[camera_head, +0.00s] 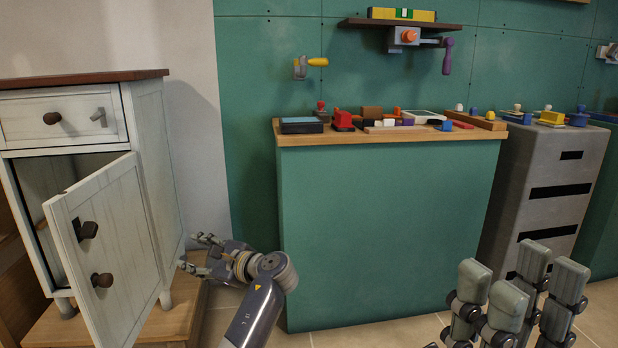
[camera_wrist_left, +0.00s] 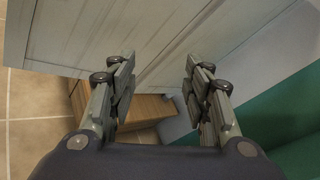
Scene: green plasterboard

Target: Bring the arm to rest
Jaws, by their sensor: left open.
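My left gripper (camera_head: 200,253) is open and empty. It is low beside the right side of the white cabinet (camera_head: 148,165), above or near the wooden base. In the left wrist view, its two fingers (camera_wrist_left: 158,100) stand apart with nothing between them. Pale cabinet panels (camera_wrist_left: 150,35) and part of the wooden base (camera_wrist_left: 140,108) lie beyond them. My right gripper (camera_head: 520,280) is at the lower right, fingers upward and apart, with nothing seen between them. Its wrist is outside the view.
The cabinet's lower door (camera_head: 105,250) hangs open; its drawer (camera_head: 60,118) looks closed. A green workbench (camera_head: 390,220) with a wooden top carries several tools and blocks. A grey cabinet (camera_head: 550,190) stands right of it. A wall shelf (camera_head: 385,24) hangs above. Tiled floor shows between.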

